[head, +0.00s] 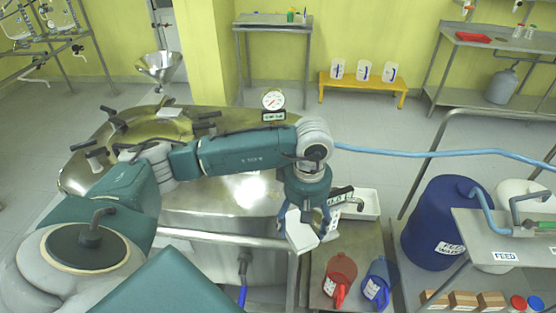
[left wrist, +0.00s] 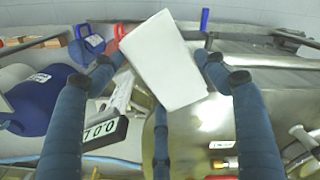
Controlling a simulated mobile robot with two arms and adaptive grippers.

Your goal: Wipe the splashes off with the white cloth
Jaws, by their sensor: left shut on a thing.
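The white cloth (head: 299,232) is a pale flat piece held at the end of my left gripper (head: 312,228), which points down just right of the steel vessel. In the left wrist view the cloth (left wrist: 165,62) sits between the fingertips of my left gripper (left wrist: 160,60), which is shut on it. The steel vessel (head: 225,190) has a shiny domed top, partly hidden by my left arm. I cannot make out any splashes; a bright patch on the vessel looks like glare. My right gripper is not in view.
A red jug (head: 341,278) and a blue jug (head: 378,284) stand on a low bench below. A dial gauge (head: 273,100) rises behind the vessel. A blue drum (head: 436,228) and a blue hose (head: 420,153) are at right.

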